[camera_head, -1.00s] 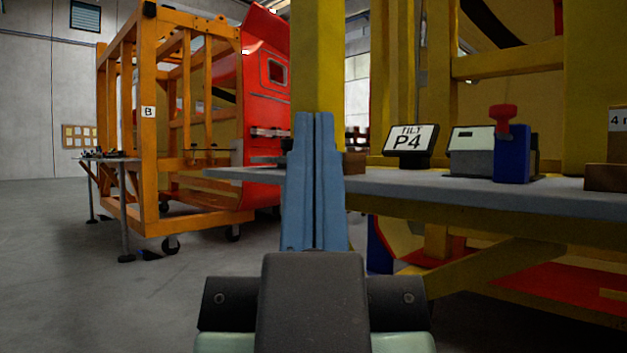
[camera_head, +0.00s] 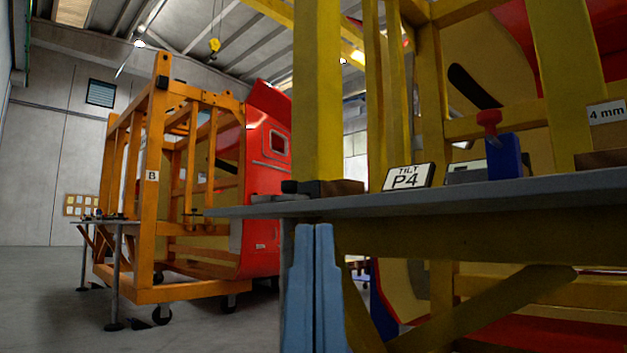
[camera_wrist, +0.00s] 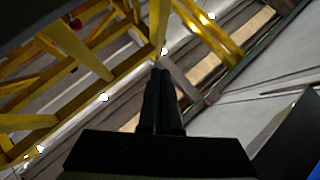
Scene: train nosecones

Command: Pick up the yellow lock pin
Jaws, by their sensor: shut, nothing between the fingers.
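No yellow lock pin can be made out in either view. My gripper (camera_head: 313,230) shows in the head view as two blue-grey fingers pressed together, pointing up. It is shut and empty, with its tips just below the edge of the grey shelf (camera_head: 450,193). In the wrist view the fingers (camera_wrist: 161,72) look dark and closed, pointing toward yellow beams and the roof. Whether the tips touch the shelf cannot be told.
On the shelf stand a "TILT P4" sign (camera_head: 408,178), a blue block with a red knob (camera_head: 503,155) and a small dark item (camera_head: 302,187). A yellow post (camera_head: 317,90) rises behind. An orange wheeled frame (camera_head: 152,190) holds a red nosecone (camera_head: 266,180). Floor at left is open.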

